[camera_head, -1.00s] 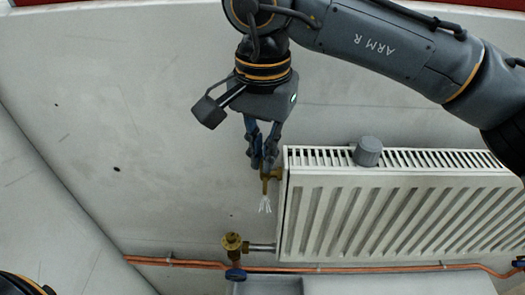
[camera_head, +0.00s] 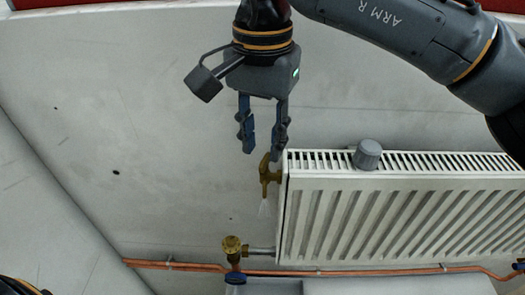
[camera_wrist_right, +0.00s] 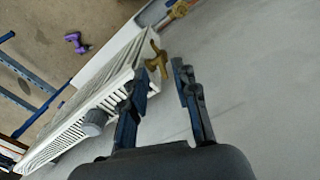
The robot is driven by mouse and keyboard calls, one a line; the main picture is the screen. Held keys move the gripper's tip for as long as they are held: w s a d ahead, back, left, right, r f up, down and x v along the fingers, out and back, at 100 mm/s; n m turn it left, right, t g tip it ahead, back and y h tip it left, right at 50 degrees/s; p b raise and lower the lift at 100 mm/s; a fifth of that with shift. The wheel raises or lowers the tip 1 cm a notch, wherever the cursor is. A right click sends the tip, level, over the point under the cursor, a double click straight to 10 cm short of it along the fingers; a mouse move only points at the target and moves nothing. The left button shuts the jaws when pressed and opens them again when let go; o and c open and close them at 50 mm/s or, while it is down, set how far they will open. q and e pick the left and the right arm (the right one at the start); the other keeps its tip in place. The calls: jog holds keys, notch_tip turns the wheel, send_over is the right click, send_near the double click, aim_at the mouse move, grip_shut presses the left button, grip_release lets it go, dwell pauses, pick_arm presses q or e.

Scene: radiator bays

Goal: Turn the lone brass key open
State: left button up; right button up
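The brass key (camera_head: 265,172) sits on a brass fitting at the upper left end of the white radiator (camera_head: 390,215). My left gripper is not in view.
A grey knob (camera_head: 367,154) stands on the radiator's top grille. A brass valve (camera_head: 233,246) sits at its lower left, above a copper pipe (camera_head: 195,265) along the wall. The wall left of the radiator is clear. A purple tool (camera_wrist_right: 76,42) lies on the floor.

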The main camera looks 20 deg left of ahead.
aim_at(262, 163)
notch_tip(262, 163, up, 8)
jog(key=shift+r, duration=0.15)
jog(key=shift+s, duration=0.1)
dwell(0.5)
